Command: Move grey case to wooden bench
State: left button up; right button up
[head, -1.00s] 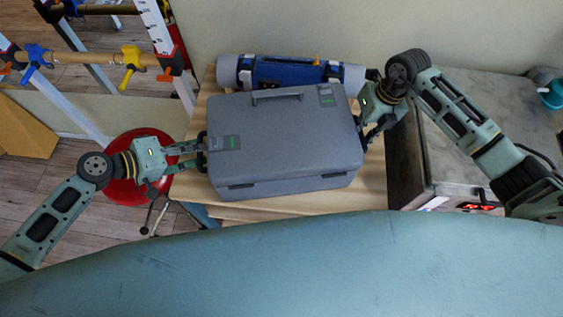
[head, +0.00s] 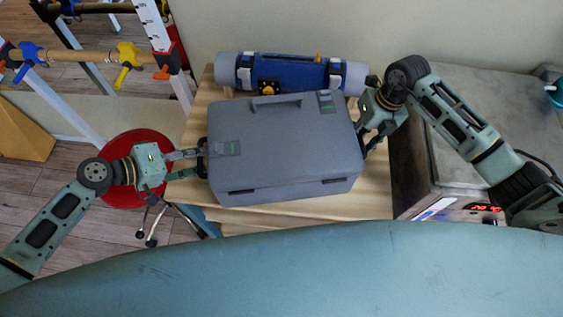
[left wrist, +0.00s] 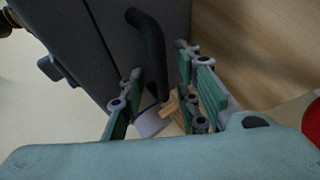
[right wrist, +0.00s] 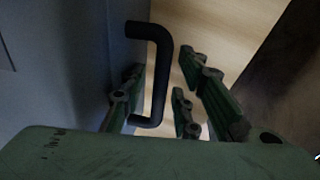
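The grey case (head: 285,140) lies flat at the wooden bench (head: 375,195), its lid shut and a carry handle on top. I cannot tell whether it touches the wood. My left gripper (head: 200,153) is at the case's left side. In the left wrist view its fingers (left wrist: 158,95) stand apart on either side of the dark side handle (left wrist: 148,35). My right gripper (head: 364,140) is at the right side. In the right wrist view its fingers (right wrist: 155,95) also stand apart, with the other side handle (right wrist: 160,60) between them and a gap beside it.
A blue-wrapped grey roll (head: 290,73) lies behind the case. A grey-topped cabinet (head: 510,100) with a red display stands on the right. A red stool (head: 125,192) is at left, near a rack with wooden bars (head: 95,58). A padded teal surface (head: 290,270) spans the front.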

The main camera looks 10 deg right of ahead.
pick_arm(q)
jog(key=shift+o, duration=0.4)
jog(key=o, duration=0.7)
jog(key=shift+o, duration=0.2)
pick_arm(e)
jog(key=shift+a, duration=0.1)
pick_arm(q)
jog(key=v, duration=0.8)
pick_arm(e)
jog(key=shift+o, duration=0.2)
jog(key=o, duration=0.7)
jog(key=shift+o, duration=0.2)
